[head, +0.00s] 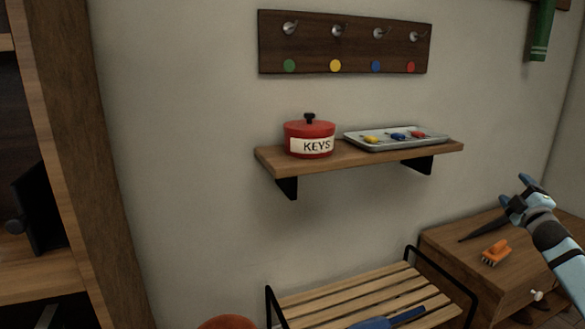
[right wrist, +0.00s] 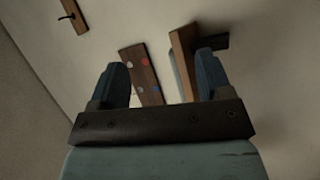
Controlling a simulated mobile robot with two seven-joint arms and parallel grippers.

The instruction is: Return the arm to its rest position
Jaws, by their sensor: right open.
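My right gripper (head: 512,191) is at the right of the head view, above the wooden cabinet (head: 450,262), with its light blue arm coming in from the right edge. Its two blue fingers stand apart in the right wrist view (right wrist: 165,72). Nothing is held between them. Through the gap, the hook board and part of the shelf show in the background, away from the fingers. My left gripper is not in view.
A wall shelf (head: 361,158) holds a red KEYS pot (head: 309,128) and a metal tray (head: 435,138) of small coloured items. A hook board (head: 343,50) hangs above with empty hooks. An orange brush (head: 495,252) lies on the cabinet. A slatted bench (head: 330,303) stands below.

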